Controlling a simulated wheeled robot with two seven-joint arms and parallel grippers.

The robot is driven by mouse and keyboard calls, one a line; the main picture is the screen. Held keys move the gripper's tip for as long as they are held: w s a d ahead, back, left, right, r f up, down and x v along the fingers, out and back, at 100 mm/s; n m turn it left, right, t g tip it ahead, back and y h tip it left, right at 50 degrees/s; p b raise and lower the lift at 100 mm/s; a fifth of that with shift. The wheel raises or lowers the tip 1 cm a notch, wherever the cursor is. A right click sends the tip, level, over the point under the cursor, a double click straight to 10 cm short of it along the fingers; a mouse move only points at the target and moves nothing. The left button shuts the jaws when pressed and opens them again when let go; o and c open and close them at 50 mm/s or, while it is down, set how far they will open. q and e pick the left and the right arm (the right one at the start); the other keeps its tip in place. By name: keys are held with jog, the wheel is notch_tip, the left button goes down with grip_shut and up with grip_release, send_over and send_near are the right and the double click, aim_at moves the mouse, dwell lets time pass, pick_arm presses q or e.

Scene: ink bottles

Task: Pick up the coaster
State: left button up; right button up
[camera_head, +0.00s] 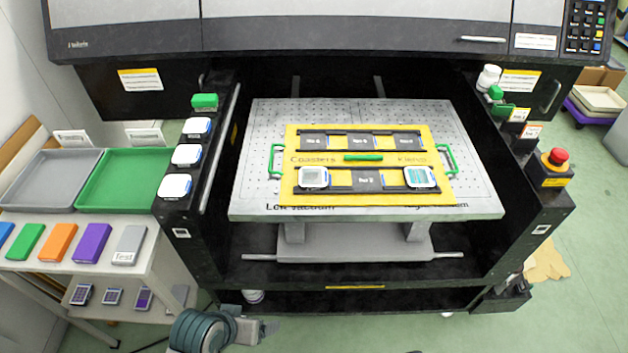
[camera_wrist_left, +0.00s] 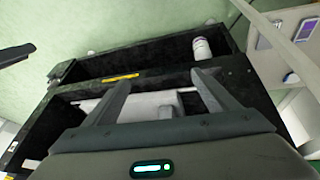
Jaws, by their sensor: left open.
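Two coaster-like square tiles sit in the front row of a yellow jig (camera_head: 375,201) labelled "Coasters" on the printer bed. The left tile (camera_head: 313,177) is white and grey; the right tile (camera_head: 421,177) is white with a teal print. Several white rounded squares with blue edges, such as this one (camera_head: 187,155), lie on the printer's left ledge; I cannot tell whether they are coasters. My left gripper (camera_head: 272,328) is low in front of the printer, well short of the jig. In the left wrist view its fingers (camera_wrist_left: 160,84) are apart and empty. My right gripper does not show.
The perforated bed (camera_head: 245,190) lies between the printer's dark side arms. A grey tray (camera_head: 45,178) and a green tray (camera_head: 128,180) stand on a side table with coloured blocks. A red stop button (camera_head: 558,156) is on the right arm. An ink bottle (camera_wrist_left: 201,48) shows beyond my fingers.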

aim_at(311, 186)
pick_arm(q)
jog(key=w+d+r+h, duration=0.2)
jog(key=w+d+r, duration=1.25)
jog(key=r, duration=0.35)
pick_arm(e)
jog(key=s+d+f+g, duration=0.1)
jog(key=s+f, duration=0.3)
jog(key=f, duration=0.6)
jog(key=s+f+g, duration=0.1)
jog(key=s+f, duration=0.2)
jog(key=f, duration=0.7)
pick_arm(q)
jog(key=w+r+y, duration=0.2)
jog(key=w+r, duration=0.3)
jog(key=r, duration=0.2)
jog(key=w+r+n+y, duration=0.1)
jog(key=w+r+y, duration=0.1)
jog(key=w+r, duration=0.3)
notch_tip(311, 186, up, 3)
jog(key=shift+w+a+f+p, duration=0.1)
jog(key=shift+w+a+p, duration=0.15)
jog(key=shift+a+p, duration=0.1)
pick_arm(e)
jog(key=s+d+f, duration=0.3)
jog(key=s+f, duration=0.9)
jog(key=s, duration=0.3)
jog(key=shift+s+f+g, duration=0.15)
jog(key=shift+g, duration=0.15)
pick_arm(q)
jog(key=shift+f, duration=0.1)
